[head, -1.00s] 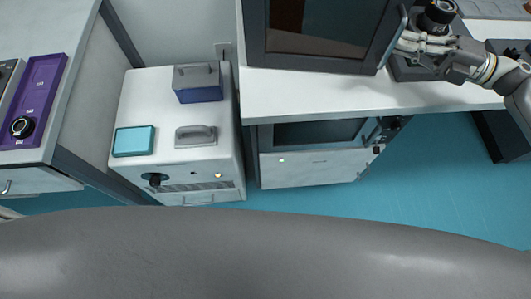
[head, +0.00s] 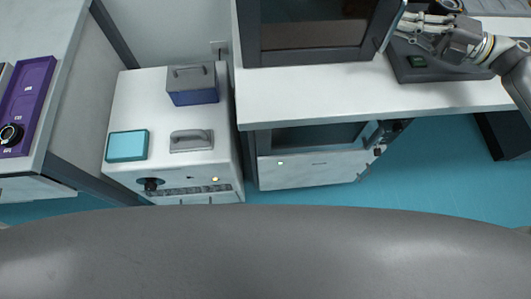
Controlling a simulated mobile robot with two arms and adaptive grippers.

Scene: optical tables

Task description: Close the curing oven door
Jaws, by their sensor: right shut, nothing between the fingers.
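The curing oven appears to be the dark-framed unit on the white table at the top of the head view. Its door (head: 312,57) has a dark window and a pale handle (head: 392,29) along the right edge. The upper part of the oven is cut off, and I cannot tell whether the door is fully flush. My right gripper (head: 404,29) is shut and empty, close beside the handle at the door's right edge; contact is unclear. My left gripper is not in view.
Below the table is a white-fronted unit (head: 318,172) with a green light. A white cabinet (head: 131,93) carries a blue box (head: 193,92) and a teal block (head: 127,146). Blue floor is open at lower right.

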